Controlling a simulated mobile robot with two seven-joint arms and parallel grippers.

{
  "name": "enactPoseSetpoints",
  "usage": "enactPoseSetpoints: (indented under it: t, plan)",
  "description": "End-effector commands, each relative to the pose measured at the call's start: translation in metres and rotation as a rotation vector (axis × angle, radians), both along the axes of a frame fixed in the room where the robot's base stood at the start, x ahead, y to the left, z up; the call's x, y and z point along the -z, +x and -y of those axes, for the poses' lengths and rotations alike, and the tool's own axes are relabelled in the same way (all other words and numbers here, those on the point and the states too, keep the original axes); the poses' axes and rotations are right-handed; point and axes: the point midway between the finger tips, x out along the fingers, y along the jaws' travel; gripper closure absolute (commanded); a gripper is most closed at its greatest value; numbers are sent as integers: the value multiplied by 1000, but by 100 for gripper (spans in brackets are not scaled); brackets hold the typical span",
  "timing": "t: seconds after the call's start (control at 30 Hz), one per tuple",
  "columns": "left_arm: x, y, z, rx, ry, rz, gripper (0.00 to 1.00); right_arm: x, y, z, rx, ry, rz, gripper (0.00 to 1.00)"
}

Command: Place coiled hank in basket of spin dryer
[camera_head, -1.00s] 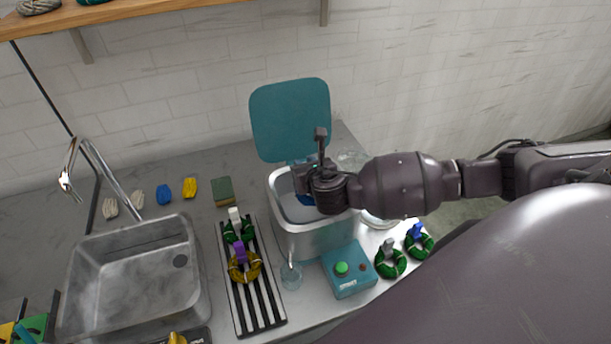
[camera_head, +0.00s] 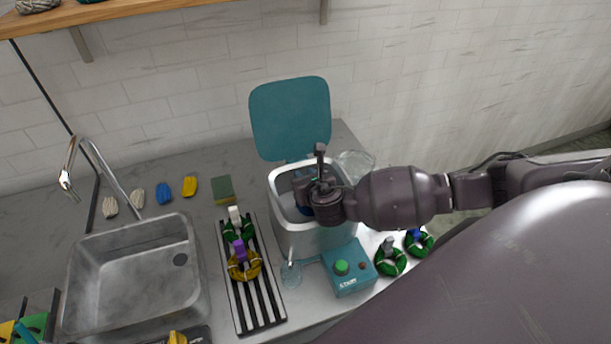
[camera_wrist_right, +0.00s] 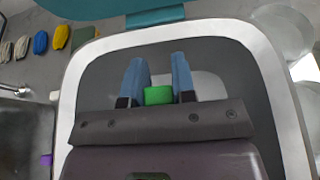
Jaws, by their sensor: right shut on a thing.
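The spin dryer (camera_head: 318,243) is a pale, rounded box with its teal lid (camera_head: 291,118) open at the back. My right gripper (camera_head: 307,207) points down into its open top. In the right wrist view, the two blue-grey fingers of the gripper (camera_wrist_right: 157,65) are shut on a green block (camera_wrist_right: 158,96), inside the pale rim (camera_wrist_right: 78,75). The coil of a hank is not visible there, hidden behind the gripper. A bit of dark blue shows under the gripper in the head view; I cannot tell what it is. My left gripper is not in view.
A slatted rack (camera_head: 256,310) holds a green and a yellow hank (camera_head: 244,266). A sink (camera_head: 135,270) is at left; a glass (camera_head: 291,272) stands near the dryer.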

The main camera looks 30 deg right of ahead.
Motion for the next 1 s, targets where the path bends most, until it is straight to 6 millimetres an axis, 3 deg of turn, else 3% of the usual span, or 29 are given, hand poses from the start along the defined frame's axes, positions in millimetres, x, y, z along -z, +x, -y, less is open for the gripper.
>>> enactPoseSetpoints:
  t: [0.17,0.2,0.33,0.63,0.8,1.0]
  plan:
    - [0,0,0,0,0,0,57,2,0,0,0,0,0,98]
    - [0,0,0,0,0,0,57,2,0,0,0,0,0,71]
    - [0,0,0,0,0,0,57,2,0,0,0,0,0,51]
    - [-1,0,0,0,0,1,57,1,0,0,0,0,0,50]
    - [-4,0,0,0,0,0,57,-14,0,0,1,-1,1,50]
    - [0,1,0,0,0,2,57,-22,-30,-7,-1,2,-2,50]
